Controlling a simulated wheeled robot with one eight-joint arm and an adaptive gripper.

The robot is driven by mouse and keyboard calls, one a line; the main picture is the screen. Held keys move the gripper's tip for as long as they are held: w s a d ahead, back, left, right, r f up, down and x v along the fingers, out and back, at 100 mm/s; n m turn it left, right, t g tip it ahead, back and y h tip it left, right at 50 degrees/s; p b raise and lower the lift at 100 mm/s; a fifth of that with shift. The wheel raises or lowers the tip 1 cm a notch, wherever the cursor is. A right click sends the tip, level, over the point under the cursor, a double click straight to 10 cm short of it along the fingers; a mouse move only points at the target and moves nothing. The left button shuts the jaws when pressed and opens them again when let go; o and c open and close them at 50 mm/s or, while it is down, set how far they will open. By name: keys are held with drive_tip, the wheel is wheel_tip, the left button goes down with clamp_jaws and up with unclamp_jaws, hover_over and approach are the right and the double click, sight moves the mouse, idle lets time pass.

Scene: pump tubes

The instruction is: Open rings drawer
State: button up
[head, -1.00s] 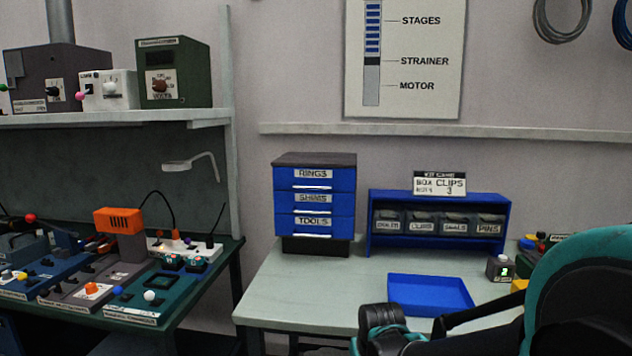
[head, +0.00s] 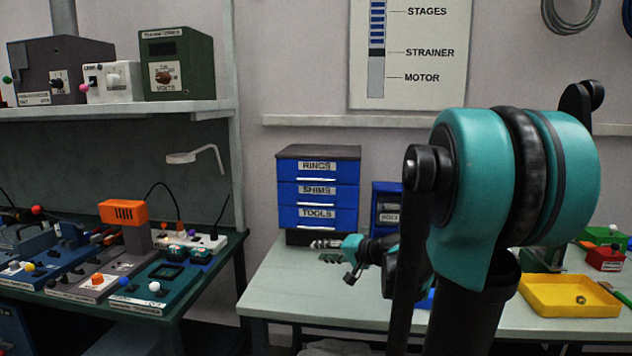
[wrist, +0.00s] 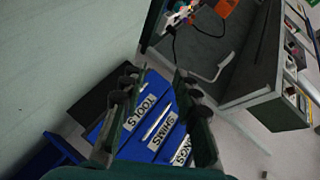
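A blue drawer unit (head: 282,217) with a dark top stands at the back left of the pale bench. Its top drawer is the rings drawer (head: 290,172), labelled RINGS and flush with the drawers below, SHIMS and TOOLS. My gripper (head: 322,251) is low in front of the unit's base, below the TOOLS drawer, pointing left. In the wrist view the two fingers of my gripper (wrist: 158,88) are apart with nothing between them. The drawer unit lies beyond them there, turned, with the rings drawer (wrist: 180,158) at the lower right, partly hidden by a finger.
A blue rack (head: 381,203) stands right of the unit, mostly hidden by my arm. A yellow tray (head: 570,312) sits at the bench's right. The left bench (head: 215,257) carries several devices, with a gap between benches. The pale bench's front left (head: 285,295) is clear.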

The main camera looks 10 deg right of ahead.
sight(317, 180)
drive_tip(key=w+d+r+m+t, duration=0.55)
drive_tip(key=w+d+r, duration=0.4)
drive_tip(key=r, duration=0.25)
drive_tip(key=shift+n+t+y, duration=0.25)
drive_tip(key=shift+t+y, duration=0.1)
drive_tip(key=shift+y, duration=0.05)
drive_tip(key=x, duration=1.7)
drive_tip(key=shift+w+a+r, duration=0.15)
drive_tip(key=shift+w+r, duration=0.05)
drive_tip(key=shift+w, duration=0.15)
clamp_jaws()
